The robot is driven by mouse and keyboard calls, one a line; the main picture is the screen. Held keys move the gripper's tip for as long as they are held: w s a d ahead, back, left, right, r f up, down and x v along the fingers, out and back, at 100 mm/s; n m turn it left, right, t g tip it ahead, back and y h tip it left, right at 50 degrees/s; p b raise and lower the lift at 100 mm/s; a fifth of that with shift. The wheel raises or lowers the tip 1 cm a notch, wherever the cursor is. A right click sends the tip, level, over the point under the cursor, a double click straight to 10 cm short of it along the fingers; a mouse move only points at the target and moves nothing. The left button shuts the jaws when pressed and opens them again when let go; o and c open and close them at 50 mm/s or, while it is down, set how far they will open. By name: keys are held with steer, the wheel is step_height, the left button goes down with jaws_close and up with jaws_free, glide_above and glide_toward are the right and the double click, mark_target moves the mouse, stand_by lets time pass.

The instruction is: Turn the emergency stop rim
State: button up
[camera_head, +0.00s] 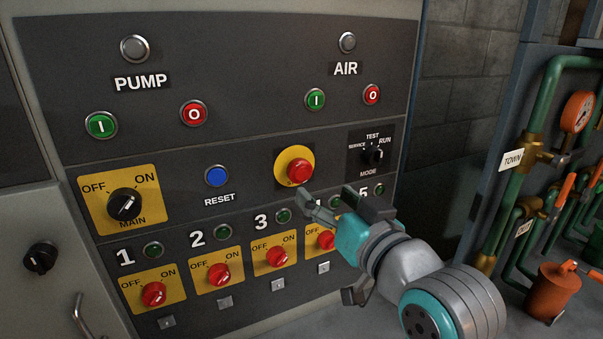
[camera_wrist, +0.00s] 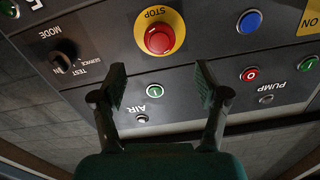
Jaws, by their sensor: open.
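The emergency stop is a red mushroom button (camera_head: 299,171) on a round yellow plate (camera_head: 284,158), right of the blue reset button on the dark panel. In the wrist view the red button (camera_wrist: 159,39) sits at the top centre, and its yellow plate reads STOP upside down. My gripper (camera_head: 325,202) is in front of the panel, just below and right of the button. In the wrist view my gripper's two fingers (camera_wrist: 160,88) are spread with nothing between them. The button lies beyond the fingertips, apart from them.
A blue reset button (camera_head: 217,176) is to the left. A black mode selector (camera_head: 373,155) is to the right. Several numbered red rotary switches (camera_head: 219,274) line the lower panel, close to my arm. Green pipes (camera_head: 541,110) with valves stand at the right.

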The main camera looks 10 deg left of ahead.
mark_target(303, 175)
steer(key=x, duration=0.9)
steer(key=shift+w+a, duration=0.2)
steer(key=shift+w, duration=0.1)
